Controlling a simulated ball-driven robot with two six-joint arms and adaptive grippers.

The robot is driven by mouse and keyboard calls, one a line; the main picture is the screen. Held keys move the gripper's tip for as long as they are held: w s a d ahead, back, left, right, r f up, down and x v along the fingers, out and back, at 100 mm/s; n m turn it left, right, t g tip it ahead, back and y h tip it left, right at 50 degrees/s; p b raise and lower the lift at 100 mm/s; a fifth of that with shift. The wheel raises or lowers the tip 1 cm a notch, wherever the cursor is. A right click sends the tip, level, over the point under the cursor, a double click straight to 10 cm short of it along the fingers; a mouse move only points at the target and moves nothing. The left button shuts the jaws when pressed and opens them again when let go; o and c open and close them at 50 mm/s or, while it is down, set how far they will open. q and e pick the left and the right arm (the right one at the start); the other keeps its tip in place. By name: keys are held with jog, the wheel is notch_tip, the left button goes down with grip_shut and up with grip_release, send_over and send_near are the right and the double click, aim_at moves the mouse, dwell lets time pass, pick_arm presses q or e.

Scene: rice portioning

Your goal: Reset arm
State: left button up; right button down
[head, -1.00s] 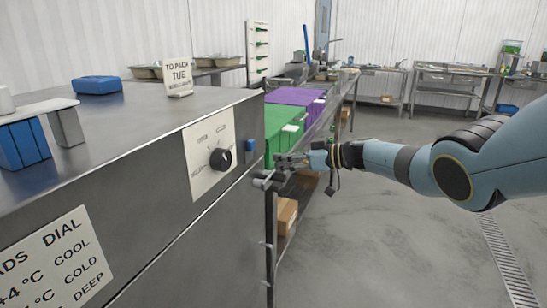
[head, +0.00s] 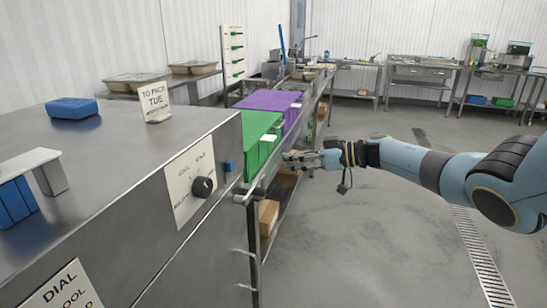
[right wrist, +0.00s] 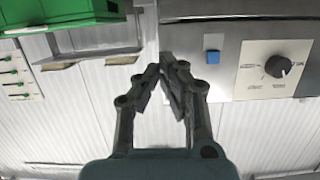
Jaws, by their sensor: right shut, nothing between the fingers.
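My right gripper (head: 299,160) reaches in from the right in the head view, beside the front edge of the steel counter and the green board (head: 258,140). In the right wrist view my right gripper (right wrist: 166,60) has its fingertips together with nothing between them. That view shows the black dial (right wrist: 278,67) on its pale plate and the blue button (right wrist: 213,57) to the right of the fingers. The dial also shows in the head view (head: 203,187), left of the gripper. My left gripper is not in view.
A steel cabinet (head: 120,160) fills the left, with a blue block (head: 72,108) and a sign (head: 154,101) on top. A purple board (head: 268,101) lies beyond the green one. A cardboard box (head: 268,216) sits on the lower shelf. The floor (head: 370,240) at right is clear.

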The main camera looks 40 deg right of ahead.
jog(key=shift+s+d+r, duration=0.15)
jog(key=shift+s+d, duration=0.15)
jog(key=shift+s, duration=0.15)
jog(key=s+a+f+m+h+b, duration=0.25)
jog(key=s+f+b, duration=0.35)
jog(key=f, duration=0.8)
jog(key=s+a+f+m+h+b, duration=0.1)
jog(key=s+a+f+m+b, duration=0.25)
jog(key=s+f, duration=0.85)
jog(key=s+a+f+m+h+b, duration=0.2)
jog(key=s+a+f+b, duration=0.25)
jog(key=f, duration=1.25)
jog(key=s+a+f+g+h+b, duration=0.1)
jog(key=s+f+g, duration=0.2)
jog(key=s+f, duration=0.4)
jog(key=s+a+f+g+h+b, duration=0.1)
jog(key=s+f+g, duration=0.3)
jog(key=s+f, duration=0.4)
jog(key=s+a+f+n+g+h+b, duration=0.1)
jog(key=s+f, duration=0.6)
jog(key=s, duration=1.1)
jog(key=g+h+b, duration=0.1)
jog(key=g+b, duration=0.1)
jog(key=g, duration=0.1)
jog(key=shift+s+a+f+h, duration=0.15)
jog(key=shift+s+f+h, duration=0.1)
jog(key=shift+s+h, duration=0.15)
